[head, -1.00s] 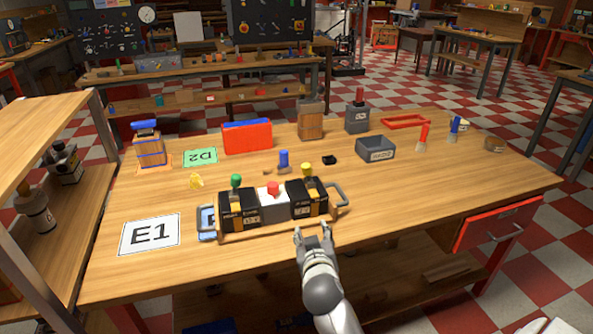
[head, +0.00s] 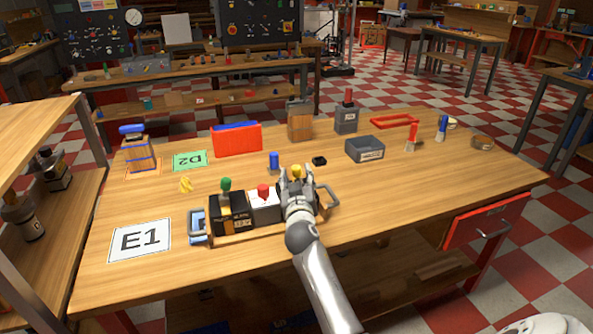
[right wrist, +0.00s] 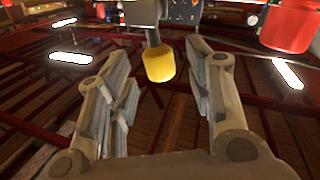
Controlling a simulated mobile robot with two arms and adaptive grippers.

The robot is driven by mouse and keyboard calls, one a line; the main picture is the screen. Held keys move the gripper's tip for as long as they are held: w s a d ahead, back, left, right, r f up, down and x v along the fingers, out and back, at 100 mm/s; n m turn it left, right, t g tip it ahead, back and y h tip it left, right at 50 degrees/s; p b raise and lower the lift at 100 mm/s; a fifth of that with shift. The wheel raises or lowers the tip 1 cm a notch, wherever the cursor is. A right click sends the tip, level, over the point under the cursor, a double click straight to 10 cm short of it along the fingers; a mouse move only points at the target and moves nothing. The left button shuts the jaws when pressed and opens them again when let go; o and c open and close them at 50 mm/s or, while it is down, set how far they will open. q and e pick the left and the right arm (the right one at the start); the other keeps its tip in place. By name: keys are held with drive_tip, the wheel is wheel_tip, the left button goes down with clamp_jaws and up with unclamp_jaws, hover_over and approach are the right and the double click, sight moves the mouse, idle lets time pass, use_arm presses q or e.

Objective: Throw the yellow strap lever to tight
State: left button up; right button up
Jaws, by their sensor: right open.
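The yellow strap lever (head: 296,170) has a yellow knob and stands on the right part of a tray holding dark and white blocks. My right gripper (head: 297,178) is at this knob in the head view and hides most of the right block. In the right wrist view the yellow knob (right wrist: 159,63) sits on a dark stem between the two open fingers, near their tips, with gaps on both sides. The green knob (head: 226,184) and red knob (head: 263,190) stand to the left on the same tray (head: 262,232). My left gripper is not in view.
A blue peg (head: 274,161) and a small black piece (head: 319,161) lie just behind the tray. The E1 card (head: 140,240) lies at left. The table's right front is clear.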

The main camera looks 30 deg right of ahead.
sight(297, 174)
drive_tip(key=shift+x, duration=1.75)
drive_tip(key=c, duration=1)
drive_tip(key=shift+c, duration=0.2)
